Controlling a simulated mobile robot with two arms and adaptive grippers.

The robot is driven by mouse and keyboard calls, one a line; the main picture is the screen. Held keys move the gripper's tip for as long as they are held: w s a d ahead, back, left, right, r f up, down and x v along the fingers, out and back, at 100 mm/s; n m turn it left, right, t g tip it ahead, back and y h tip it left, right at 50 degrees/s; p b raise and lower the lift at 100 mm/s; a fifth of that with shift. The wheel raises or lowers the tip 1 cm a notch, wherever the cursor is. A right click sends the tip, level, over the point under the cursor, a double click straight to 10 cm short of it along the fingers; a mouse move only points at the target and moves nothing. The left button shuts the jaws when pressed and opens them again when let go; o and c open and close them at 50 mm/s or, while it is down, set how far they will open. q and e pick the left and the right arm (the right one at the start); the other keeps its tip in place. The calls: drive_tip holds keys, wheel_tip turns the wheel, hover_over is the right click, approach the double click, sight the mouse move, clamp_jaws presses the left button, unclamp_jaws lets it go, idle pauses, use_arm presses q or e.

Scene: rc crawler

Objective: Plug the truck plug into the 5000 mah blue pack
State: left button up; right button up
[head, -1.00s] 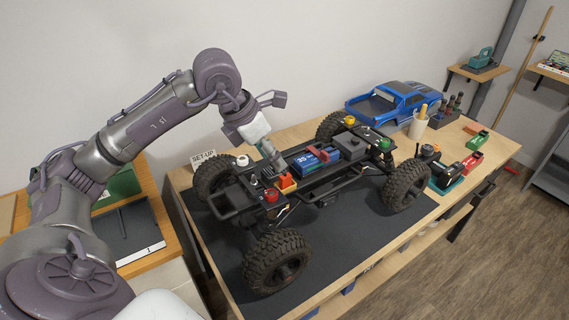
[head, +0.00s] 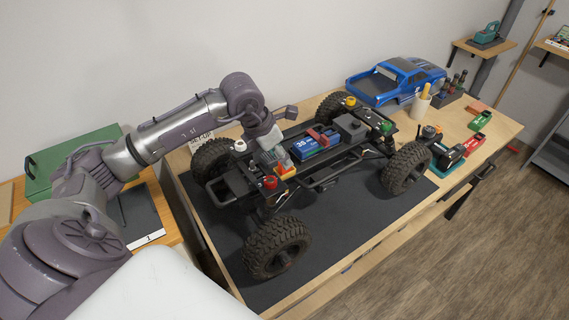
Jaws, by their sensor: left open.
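The truck (head: 232,187) is a black crawler chassis with big knobby tyres, standing on a dark mat on the workbench. The blue pack (head: 308,148) lies in the middle of the chassis, with a dark red strap across it. A small orange piece (head: 285,173), perhaps the truck plug, sits on the chassis to the near left of the pack. My left gripper (head: 278,165) is open and points down right at the orange piece, partly covering it. I cannot tell whether they touch. My right gripper is out of view.
A blue truck body (head: 396,80) stands at the back of the bench (head: 480,113). A cup (head: 420,107), red and green items (head: 474,142) and a dark charger-like box (head: 449,157) lie on the right. A green box (head: 72,160) stands on the left table.

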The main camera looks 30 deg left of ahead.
use_arm(q)
drive_tip(key=shift+x, duration=1.2)
drive_tip(key=shift+w+f+p, duration=0.25)
drive_tip(key=shift+f+p, duration=0.05)
drive_tip(key=shift+c, duration=0.5)
drive_tip(key=c, duration=0.8)
clamp_jaws()
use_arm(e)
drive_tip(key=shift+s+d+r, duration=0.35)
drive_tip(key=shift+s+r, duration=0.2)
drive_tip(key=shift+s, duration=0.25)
